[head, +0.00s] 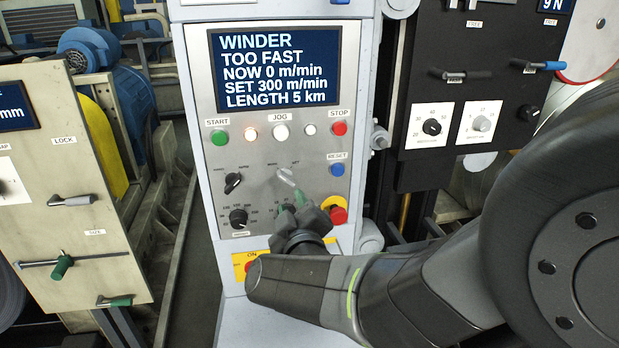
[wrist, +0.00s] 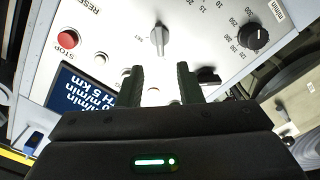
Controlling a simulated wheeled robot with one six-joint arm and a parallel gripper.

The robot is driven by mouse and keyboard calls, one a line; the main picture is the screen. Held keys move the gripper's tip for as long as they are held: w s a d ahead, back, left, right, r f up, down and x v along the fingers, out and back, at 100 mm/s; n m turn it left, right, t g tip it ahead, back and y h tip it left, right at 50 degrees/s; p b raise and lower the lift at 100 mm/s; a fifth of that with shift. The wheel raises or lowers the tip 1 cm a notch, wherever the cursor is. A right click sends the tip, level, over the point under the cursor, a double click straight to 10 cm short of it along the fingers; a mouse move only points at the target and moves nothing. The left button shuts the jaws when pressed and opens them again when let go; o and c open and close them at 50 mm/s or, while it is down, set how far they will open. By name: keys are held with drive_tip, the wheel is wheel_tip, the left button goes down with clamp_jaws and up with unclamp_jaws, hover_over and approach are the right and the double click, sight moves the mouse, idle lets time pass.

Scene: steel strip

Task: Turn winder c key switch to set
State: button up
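The winder panel (head: 258,120) faces me, with a display reading "TOO FAST", "NOW 0 m/min", "SET 300 m/min". A silver key switch (head: 286,176) sits mid-panel below the JOG button, between two small labels; the right one seems to read SET. In the wrist view the key (wrist: 159,40) appears as a narrow silver grip, upright in the picture. My gripper (head: 292,207) is just below the key in the head view. In the wrist view its two dark green fingers (wrist: 160,70) are open and empty, with the key beyond the tips, apparently untouched.
A black selector (head: 233,183) and a black speed dial (head: 238,218) lie left of the key. A blue reset button (head: 337,170) and red emergency stop (head: 338,214) lie right. START, JOG and STOP buttons run above. Side panels with handles flank the winder.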

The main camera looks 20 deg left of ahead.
sight(285, 180)
drive_tip(key=b+x, duration=0.1)
drive_tip(key=x, duration=0.8)
drive_tip(key=shift+w+a, duration=0.15)
drive_tip(key=shift+w, duration=0.2)
drive_tip(key=shift+c, duration=0.2)
clamp_jaws()
